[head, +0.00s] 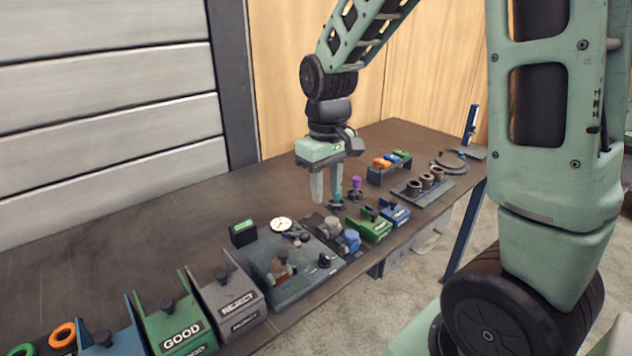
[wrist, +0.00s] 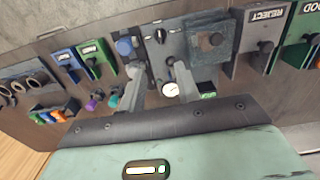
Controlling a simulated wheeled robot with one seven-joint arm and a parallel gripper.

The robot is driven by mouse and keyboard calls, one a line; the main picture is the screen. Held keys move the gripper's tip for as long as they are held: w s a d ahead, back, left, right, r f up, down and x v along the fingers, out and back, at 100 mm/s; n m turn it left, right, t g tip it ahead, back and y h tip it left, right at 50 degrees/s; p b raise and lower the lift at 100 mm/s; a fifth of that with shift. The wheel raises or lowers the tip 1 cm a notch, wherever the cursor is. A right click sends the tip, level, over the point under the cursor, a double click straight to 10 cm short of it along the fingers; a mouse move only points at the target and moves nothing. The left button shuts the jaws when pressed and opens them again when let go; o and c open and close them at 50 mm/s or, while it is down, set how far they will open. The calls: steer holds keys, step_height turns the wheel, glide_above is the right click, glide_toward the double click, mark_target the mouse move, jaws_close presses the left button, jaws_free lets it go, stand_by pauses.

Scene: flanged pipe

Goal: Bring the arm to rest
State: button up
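My gripper (head: 327,190) hangs fingers-down above the dark workbench (head: 165,228), behind the fixture plate. Its two fingers are apart, and I see nothing held between them. In the wrist view my gripper (wrist: 153,80) also shows a clear gap between the fingers. A teal-topped tool and a purple-topped tool (head: 356,184) stand on the bench close to the right finger in the head view. I cannot tell the exact height of the fingertips above the bench. My arm reaches down to the gripper from above.
The fixture plate (head: 268,258) carries a dial gauge (head: 281,224) and knobs. Bins marked REJECT (head: 232,300) and GOOD (head: 180,325) stand left of it. Green and blue bins (head: 395,212) and a rack of dark rings (head: 414,187) stand right. Bare bench lies behind the fixture.

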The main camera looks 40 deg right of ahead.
steer(key=s+a+n, duration=0.2)
steer(key=s+a, duration=0.1)
steer(key=a, duration=0.4)
steer(key=s+a+n, duration=0.1)
steer(key=s+a, duration=0.2)
steer(key=a, duration=0.4)
steer(key=s+a+f+n, duration=0.1)
steer(key=s+a+n, duration=0.3)
steer(key=s+a, duration=0.4)
steer(key=s, duration=0.4)
steer(key=shift+s+a+y, duration=0.2)
steer(key=shift+y, duration=0.1)
